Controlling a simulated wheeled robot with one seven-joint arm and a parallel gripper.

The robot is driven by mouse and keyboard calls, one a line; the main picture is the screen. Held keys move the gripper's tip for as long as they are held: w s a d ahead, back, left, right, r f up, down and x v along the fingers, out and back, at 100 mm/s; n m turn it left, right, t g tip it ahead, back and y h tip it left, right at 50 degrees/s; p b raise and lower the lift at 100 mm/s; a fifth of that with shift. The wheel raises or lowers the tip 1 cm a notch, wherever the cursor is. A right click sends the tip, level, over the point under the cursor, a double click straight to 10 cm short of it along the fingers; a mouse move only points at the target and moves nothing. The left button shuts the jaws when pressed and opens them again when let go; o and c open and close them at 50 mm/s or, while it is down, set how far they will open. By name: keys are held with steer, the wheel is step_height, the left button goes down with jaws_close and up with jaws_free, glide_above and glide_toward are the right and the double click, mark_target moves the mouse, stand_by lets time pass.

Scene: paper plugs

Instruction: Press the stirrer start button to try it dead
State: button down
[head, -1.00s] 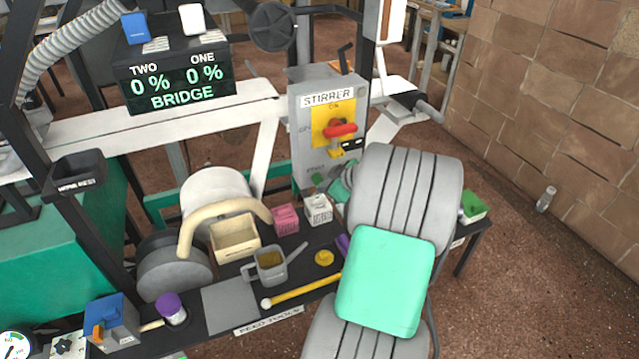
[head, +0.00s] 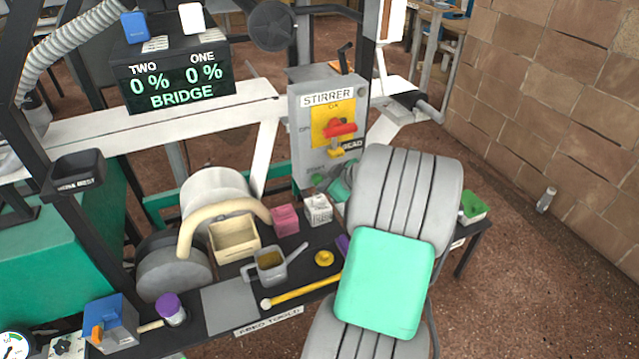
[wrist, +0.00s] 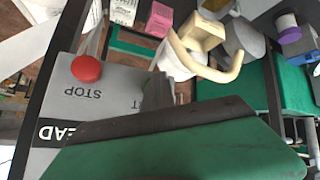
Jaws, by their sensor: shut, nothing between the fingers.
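The grey stirrer box (head: 307,125) stands upright at the centre of the head view. A red rotary handle (head: 340,129) sits on its yellow plate (head: 322,112). A small green button (head: 318,179) shows low on the box by the blurred start label. The red stop button (wrist: 87,68) shows upside down in the wrist view, with part of the start lettering (wrist: 136,104) to its right. My gripper (wrist: 157,92) is shut and empty in front of the box's lower part, over the start area.
A black bench below holds a beige bin (head: 234,240), a pink box (head: 285,219), a white box (head: 319,209), a grey jug (head: 268,268) and a yellow stick (head: 310,289). The display (head: 178,80) reads 0 % twice. A brick wall (head: 560,110) stands right.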

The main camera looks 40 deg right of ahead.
steer(key=shift+s+a, duration=0.2)
steer(key=shift+s, duration=0.45)
steer(key=s, duration=0.2)
steer(key=s+a, duration=0.1)
steer(key=s, duration=0.2)
steer(key=shift+a+b, duration=0.2)
steer(key=shift+b, duration=0.1)
steer(key=shift+w, duration=0.1)
steer(key=a+r+m+g+p, duration=0.1)
steer(key=a+r+g+p, duration=0.2)
steer(key=a, duration=0.7)
steer(key=a+r+g+p, duration=0.1)
steer(key=a+r+p, duration=0.2)
steer(key=a+r, duration=0.5)
steer(key=s+a+r+m+g+p, duration=0.1)
steer(key=s+a, duration=0.3)
steer(key=a, duration=0.2)
steer(key=s+a+r+m+g+p, duration=0.1)
steer(key=s+a+r+m+p, duration=0.1)
steer(key=s+a, duration=0.2)
steer(key=a, duration=0.3)
steer(key=shift+s, duration=0.35)
